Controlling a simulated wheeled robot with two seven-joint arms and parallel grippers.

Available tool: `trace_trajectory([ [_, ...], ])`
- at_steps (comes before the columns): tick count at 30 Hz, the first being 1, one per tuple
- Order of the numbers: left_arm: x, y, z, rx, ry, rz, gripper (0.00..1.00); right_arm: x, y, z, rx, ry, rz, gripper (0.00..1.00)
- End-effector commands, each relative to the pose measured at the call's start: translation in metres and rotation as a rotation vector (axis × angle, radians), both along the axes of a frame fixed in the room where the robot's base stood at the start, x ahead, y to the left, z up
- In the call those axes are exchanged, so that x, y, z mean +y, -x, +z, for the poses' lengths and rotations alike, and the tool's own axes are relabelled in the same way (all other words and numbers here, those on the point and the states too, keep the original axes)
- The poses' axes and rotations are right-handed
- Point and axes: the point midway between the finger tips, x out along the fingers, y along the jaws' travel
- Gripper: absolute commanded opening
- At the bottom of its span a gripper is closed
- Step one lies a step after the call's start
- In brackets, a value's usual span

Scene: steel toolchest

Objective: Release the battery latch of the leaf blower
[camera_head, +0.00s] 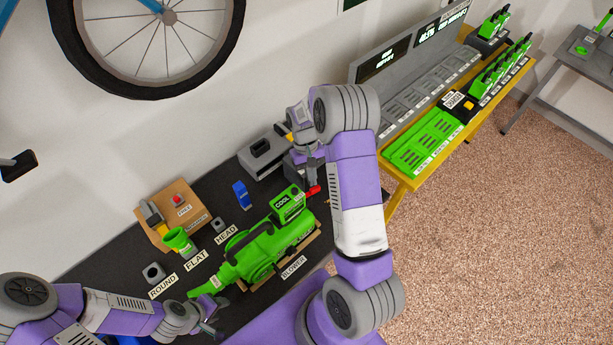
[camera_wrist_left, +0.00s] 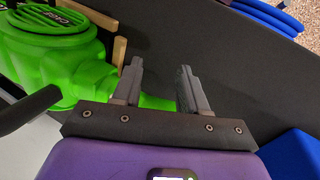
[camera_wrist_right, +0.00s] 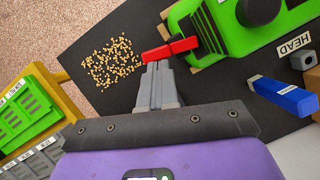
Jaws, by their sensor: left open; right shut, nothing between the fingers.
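The green leaf blower (camera_head: 262,248) lies on the black bench, with a battery (camera_head: 287,203) marked "COOL" at its upper right end. The red latch (camera_wrist_right: 170,49) sticks out from that end; it also shows in the head view (camera_head: 314,190). My right gripper (camera_wrist_right: 157,66) is shut and empty, its tips right at the latch; I cannot tell whether they touch it. My left gripper (camera_wrist_left: 158,75) is open. Its fingers stand either side of the blower's green nozzle (camera_wrist_left: 155,102), which passes beneath or between them; contact is not clear.
A blue object (camera_head: 241,195) and a grey case (camera_head: 262,152) lie behind the blower. A cardboard box (camera_head: 170,215) stands at back left. Yellow pellets (camera_wrist_right: 112,62) are scattered beside the latch. A yellow-framed rack (camera_head: 425,145) with green packs stands to the right.

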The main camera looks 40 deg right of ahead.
Motion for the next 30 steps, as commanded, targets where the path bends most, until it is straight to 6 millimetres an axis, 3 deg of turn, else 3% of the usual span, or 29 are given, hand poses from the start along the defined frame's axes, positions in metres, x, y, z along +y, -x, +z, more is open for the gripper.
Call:
trace_trajectory([
  [30,0.000,0.000,-0.010,0.000,0.000,0.000,0.43,-0.003,0.039,0.000,0.000,0.008,-0.954,0.00],
])
